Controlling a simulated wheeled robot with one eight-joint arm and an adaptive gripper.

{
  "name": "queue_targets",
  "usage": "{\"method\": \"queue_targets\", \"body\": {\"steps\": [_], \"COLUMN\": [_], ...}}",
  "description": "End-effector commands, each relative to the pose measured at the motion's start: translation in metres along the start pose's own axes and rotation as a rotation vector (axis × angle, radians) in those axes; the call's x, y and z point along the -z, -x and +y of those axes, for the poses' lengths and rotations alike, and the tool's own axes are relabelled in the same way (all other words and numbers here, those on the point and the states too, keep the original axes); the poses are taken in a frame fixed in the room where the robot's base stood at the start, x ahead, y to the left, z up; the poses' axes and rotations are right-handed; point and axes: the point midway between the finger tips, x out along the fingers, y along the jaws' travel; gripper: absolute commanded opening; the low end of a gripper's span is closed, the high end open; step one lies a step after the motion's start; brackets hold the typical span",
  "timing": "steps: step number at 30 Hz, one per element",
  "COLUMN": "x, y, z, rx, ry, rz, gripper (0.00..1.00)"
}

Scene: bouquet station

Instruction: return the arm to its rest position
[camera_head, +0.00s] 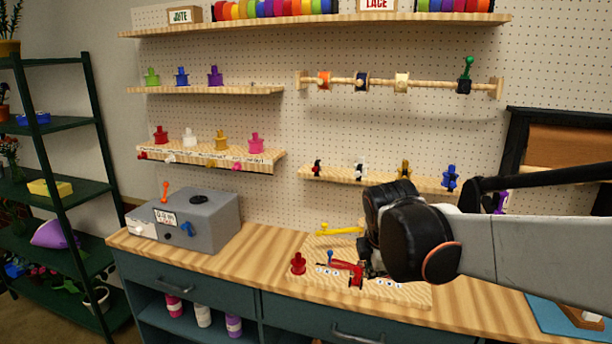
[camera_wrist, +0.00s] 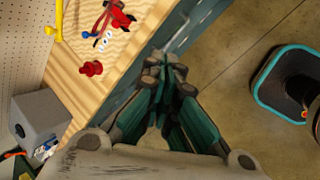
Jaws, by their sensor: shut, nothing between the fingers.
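My arm (camera_head: 540,245) reaches in from the right in the head view, its dark joint (camera_head: 418,243) in front of the right part of the workbench. My gripper (camera_wrist: 164,72) shows in the wrist view, its fingers together and empty. In that view the fingertips lie over the bench's front edge, with floor to the right. I cannot make out the gripper in the head view. Nothing touches the fingers.
The workbench (camera_head: 262,262) bears a red spool-like piece (camera_head: 298,264), a red tool (camera_head: 345,268), a yellow piece (camera_head: 340,231) and a grey box (camera_head: 205,220). Pegboard shelves stand behind. A dark pad with a teal rim (camera_wrist: 262,80) lies right in the wrist view.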

Motion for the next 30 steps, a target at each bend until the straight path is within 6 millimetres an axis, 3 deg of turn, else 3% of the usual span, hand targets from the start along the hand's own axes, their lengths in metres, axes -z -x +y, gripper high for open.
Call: {"method": "queue_targets", "body": {"steps": [1,9,18,24,30], "x": [-0.005,-0.018,-0.019,-0.017,-0.016], "y": [0.009,0.043,0.057,0.056,0.055], "z": [-0.016,-0.088,-0.17,-0.205,-0.215], "rx": [-0.007,-0.039,-0.049,-0.044,-0.041], "ry": [-0.103,-0.694,-1.337,-1.63,-1.727], "rz": [0.006,0.058,0.135,0.177,0.191], "gripper": [0.0,0.0,0.0,0.0,0.0]}}
